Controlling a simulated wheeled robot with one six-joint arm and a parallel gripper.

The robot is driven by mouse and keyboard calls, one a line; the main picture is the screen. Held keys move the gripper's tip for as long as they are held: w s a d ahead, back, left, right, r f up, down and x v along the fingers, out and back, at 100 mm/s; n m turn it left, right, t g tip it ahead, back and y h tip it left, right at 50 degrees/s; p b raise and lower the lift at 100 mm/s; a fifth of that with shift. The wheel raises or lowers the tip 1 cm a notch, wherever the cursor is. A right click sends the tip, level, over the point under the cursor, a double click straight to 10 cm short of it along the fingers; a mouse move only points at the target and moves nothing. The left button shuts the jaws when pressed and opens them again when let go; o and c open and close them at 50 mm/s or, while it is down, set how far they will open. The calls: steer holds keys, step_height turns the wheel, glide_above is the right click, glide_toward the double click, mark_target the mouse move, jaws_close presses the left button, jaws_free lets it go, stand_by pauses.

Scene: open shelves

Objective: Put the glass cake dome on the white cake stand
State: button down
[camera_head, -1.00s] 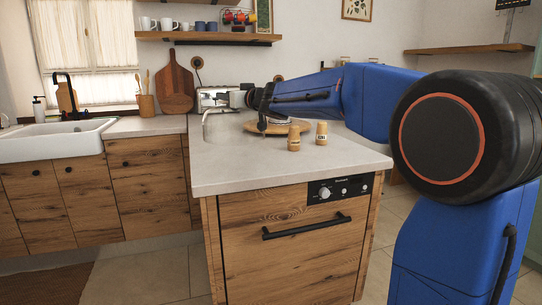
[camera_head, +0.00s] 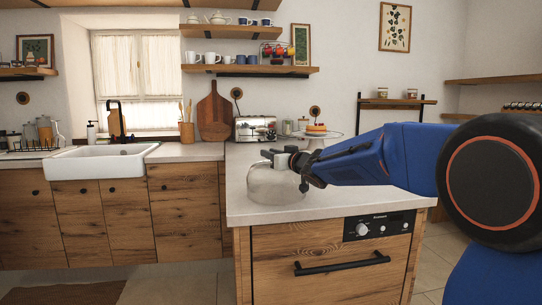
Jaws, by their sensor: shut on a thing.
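The clear glass cake dome (camera_head: 268,184) is at the left of the counter. My gripper (camera_head: 284,159) is shut on its top knob from the right. The dome is upright; I cannot tell whether its rim touches the counter or hangs just above it. The white cake stand (camera_head: 335,136) is farther back, to the right of the dome, with a cake (camera_head: 317,129) on it. My arm hides the stand's lower part.
A toaster (camera_head: 255,128) and jars stand behind, near the wall. A wooden cutting board (camera_head: 214,112) leans left of the toaster. The counter (camera_head: 300,209) is bare in front of the dome. My arm covers its right part.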

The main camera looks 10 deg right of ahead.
mark_target(291, 172)
steer(key=shift+f, duration=0.2)
steer(key=c, duration=1.5)
jaws_free()
steer(key=shift+c, duration=0.2)
steer(key=shift+s+d+r, duration=0.1)
steer(key=shift+s, duration=0.1)
steer(key=v, duration=1.1)
steer(key=shift+s, duration=0.3)
steer(key=shift+d, duration=0.1)
